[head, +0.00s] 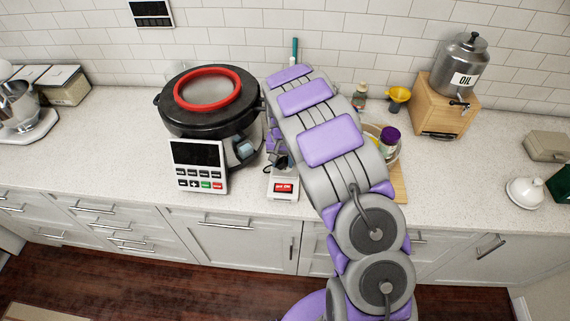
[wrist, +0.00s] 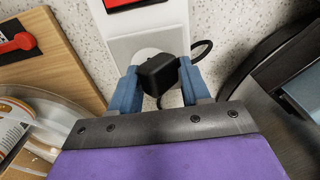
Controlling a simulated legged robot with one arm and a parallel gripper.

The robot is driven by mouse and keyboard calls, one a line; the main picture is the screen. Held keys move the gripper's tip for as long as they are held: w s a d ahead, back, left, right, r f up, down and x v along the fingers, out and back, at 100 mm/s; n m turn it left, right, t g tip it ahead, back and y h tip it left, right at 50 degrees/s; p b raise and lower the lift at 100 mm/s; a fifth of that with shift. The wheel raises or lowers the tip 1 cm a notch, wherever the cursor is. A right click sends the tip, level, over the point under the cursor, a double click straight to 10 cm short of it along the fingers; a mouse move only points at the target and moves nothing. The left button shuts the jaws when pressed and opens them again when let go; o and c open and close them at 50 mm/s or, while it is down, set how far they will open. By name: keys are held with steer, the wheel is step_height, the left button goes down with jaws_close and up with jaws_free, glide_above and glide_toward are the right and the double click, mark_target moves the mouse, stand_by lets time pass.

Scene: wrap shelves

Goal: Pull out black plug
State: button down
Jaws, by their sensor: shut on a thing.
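The black plug (wrist: 160,73) is a small dark block in the middle of the wrist view. The two blue fingers of my gripper (wrist: 158,85) are closed on it from either side. A black cord loops out to the right of the plug. The plug is over a round pale socket (wrist: 146,55) on a white power unit (wrist: 140,20); I cannot tell whether its prongs are still in. In the head view the power unit with its red switch (head: 284,187) stands near the counter's front edge. My arm largely hides the gripper and plug there.
A black cooker with a red ring (head: 207,89) and a control panel (head: 199,165) stands close on the left. A wooden board (head: 398,183) with a bowl is on the right. An oil dispenser (head: 463,70) sits on a wooden stand (head: 442,107) farther right. The far-left counter has free room.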

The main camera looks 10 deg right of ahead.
mark_target(282, 159)
steer(key=shift+s+f, duration=0.2)
steer(key=shift+s, duration=0.05)
steer(key=shift+w+r, duration=0.2)
steer(key=shift+r, duration=0.55)
steer(key=shift+w+r+p, duration=0.15)
steer(key=shift+r+p, duration=0.7)
steer(key=shift+r, duration=1.55)
